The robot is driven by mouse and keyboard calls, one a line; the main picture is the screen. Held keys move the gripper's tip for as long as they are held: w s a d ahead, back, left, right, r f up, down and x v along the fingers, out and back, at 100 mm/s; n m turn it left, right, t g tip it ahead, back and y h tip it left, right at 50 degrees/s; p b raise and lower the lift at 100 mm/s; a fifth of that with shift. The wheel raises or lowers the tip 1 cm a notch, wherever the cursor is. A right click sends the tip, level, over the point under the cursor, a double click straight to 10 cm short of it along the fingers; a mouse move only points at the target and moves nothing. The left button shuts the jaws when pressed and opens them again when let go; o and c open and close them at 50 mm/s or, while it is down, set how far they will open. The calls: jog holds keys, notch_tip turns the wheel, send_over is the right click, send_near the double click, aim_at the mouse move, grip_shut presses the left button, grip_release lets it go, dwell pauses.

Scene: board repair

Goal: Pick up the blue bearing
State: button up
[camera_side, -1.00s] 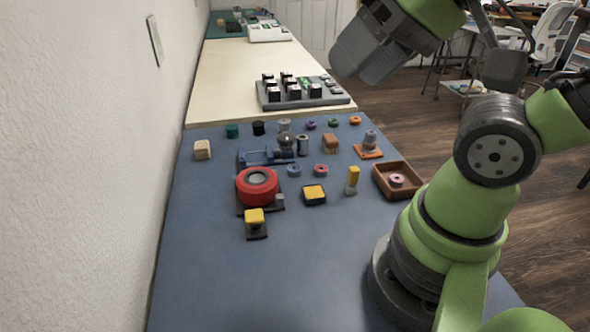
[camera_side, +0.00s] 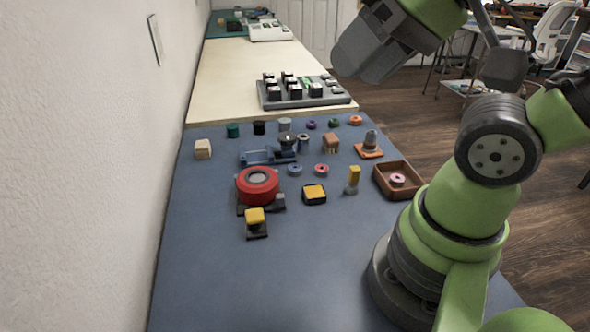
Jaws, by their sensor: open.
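The blue bearing (camera_side: 295,170) is a small blue ring lying flat on the blue-grey mat (camera_side: 300,260). It sits just left of a similar red-pink ring (camera_side: 321,170) and just in front of a blue fixture (camera_side: 256,156). My gripper (camera_side: 352,66) is high at the top of the view, well above and apart from the bearing. It is open and I see nothing held in it. Its fingers overlap from this side, so the gap between them is hard to see.
A red round part (camera_side: 257,183) and a yellow-topped black block (camera_side: 314,194) lie in front of the bearing. A yellow upright part (camera_side: 353,178) and a brown tray (camera_side: 411,174) are to the right. Several small rings and cylinders line the back. The front of the mat is clear.

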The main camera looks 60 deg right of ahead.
jog(key=n+g+h, duration=0.2)
jog(key=n+g, duration=0.5)
jog(key=n, duration=0.3)
send_over(295, 167)
notch_tip(295, 167, down, 26)
jog(key=shift+d+r, duration=0.1)
jog(key=shift+r, duration=0.05)
jog(key=shift+f, duration=2.75)
jog(key=c, duration=0.6)
